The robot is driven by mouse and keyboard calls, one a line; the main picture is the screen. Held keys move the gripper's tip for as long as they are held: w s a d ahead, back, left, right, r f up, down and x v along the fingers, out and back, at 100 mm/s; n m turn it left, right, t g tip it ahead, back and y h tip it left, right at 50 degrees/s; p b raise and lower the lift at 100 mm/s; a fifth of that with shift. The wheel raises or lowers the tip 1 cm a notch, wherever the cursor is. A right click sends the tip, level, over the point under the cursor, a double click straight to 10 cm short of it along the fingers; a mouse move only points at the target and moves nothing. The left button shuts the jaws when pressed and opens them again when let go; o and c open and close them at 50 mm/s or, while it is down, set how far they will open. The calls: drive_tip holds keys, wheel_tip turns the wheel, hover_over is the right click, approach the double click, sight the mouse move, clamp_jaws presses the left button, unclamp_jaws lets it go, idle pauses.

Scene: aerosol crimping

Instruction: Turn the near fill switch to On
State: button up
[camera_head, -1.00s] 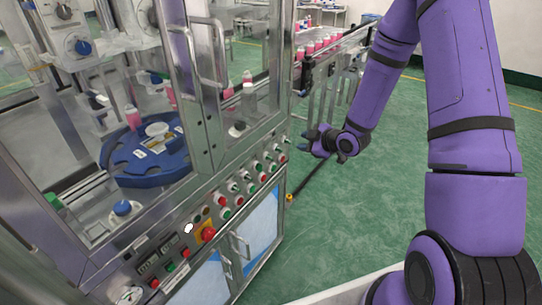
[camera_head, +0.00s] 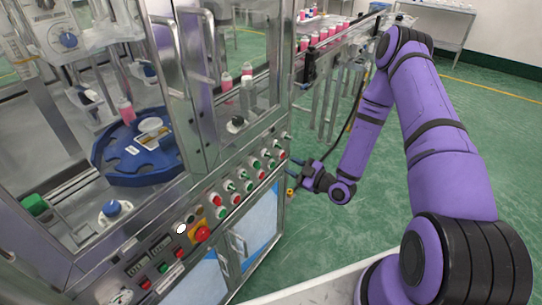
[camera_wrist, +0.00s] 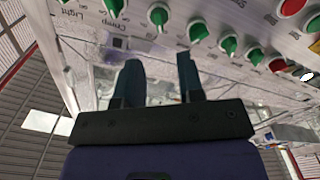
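The machine's front control panel (camera_head: 245,185) carries a slanted row of small switches and red and green buttons. I cannot tell which knob is the near fill switch. My gripper (camera_head: 289,169) is just right of the panel's far end, pointing left towards the machine. In the wrist view my gripper (camera_wrist: 160,78) is open, with two dark fingers apart and nothing between them. The fingertips appear below the knobs and apart from them.
A yellow-backed red emergency button (camera_head: 202,234) sits at the panel's near end. Glass doors with metal handles (camera_head: 200,50) stand above the panel, and cabinet doors (camera_head: 238,245) below. A conveyor with pink bottles (camera_head: 322,35) is behind. Green floor (camera_head: 310,235) is clear at right.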

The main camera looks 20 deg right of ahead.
sight(271, 156)
drive_tip(key=x, duration=0.9)
drive_tip(key=shift+w+a, duration=0.1)
drive_tip(key=shift+w, duration=0.05)
clamp_jaws()
